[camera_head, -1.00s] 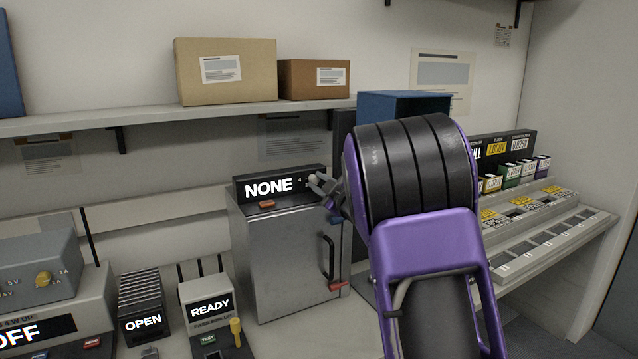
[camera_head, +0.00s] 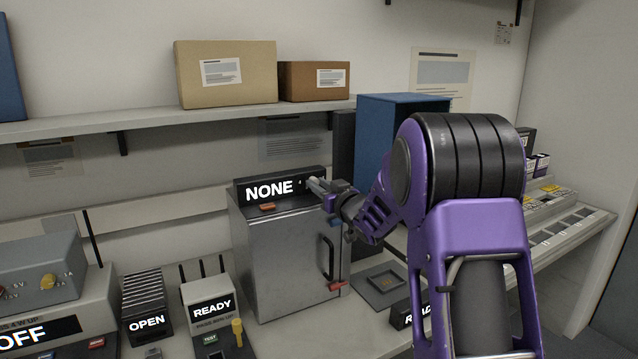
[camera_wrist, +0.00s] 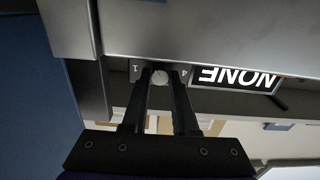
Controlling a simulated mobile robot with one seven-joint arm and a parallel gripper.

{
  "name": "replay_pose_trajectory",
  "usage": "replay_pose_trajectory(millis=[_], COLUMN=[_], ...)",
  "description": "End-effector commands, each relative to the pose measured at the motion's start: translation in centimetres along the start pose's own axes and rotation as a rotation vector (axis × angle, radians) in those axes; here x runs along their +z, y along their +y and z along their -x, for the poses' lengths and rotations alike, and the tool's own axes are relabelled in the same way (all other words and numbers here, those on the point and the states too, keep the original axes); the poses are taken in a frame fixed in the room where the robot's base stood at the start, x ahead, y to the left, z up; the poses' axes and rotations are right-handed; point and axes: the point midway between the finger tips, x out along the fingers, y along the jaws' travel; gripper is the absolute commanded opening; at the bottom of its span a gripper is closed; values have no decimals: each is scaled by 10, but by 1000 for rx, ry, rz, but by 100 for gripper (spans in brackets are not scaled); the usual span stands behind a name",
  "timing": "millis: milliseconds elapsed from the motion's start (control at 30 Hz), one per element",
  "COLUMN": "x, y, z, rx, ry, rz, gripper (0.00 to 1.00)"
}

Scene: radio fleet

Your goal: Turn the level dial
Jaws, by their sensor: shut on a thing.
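The level dial (camera_wrist: 159,77) is a small pale round knob beside the lit word NONE, with the marks 1 and 4 near it in the wrist view. It sits on the black display strip (camera_head: 268,187) on top of the grey metal cabinet (camera_head: 282,262). My gripper (camera_head: 318,186) reaches in from the right at the strip's right end. In the wrist view both fingertips (camera_wrist: 160,78) are closed around the dial.
An orange button (camera_head: 267,207) and a dark door handle (camera_head: 328,258) are on the cabinet front. A blue box (camera_head: 385,135) stands behind my arm at the right. A READY unit (camera_head: 211,307) and an OPEN unit (camera_head: 146,322) stand to the left. A shelf with cartons (camera_head: 226,75) runs above.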

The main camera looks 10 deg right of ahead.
Motion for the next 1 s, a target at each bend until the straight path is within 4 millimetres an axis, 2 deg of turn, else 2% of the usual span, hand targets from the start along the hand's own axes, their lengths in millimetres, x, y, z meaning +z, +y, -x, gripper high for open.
replay_pose_trajectory(millis=[233, 700, 733, 767, 800, 1000], x=[1, 2, 2, 2, 2, 1], y=[1, 0, 0, 0, 0, 0], z=[0, 0, 0, 0, 0, 0], rx=[2, 1, 1, 1, 1, 0], ry=[-3, -4, -4, -4, -4, -2], rz=[-65, -76, -76, -76, -76, -75], gripper=[0, 0, 30, 36, 40, 40])
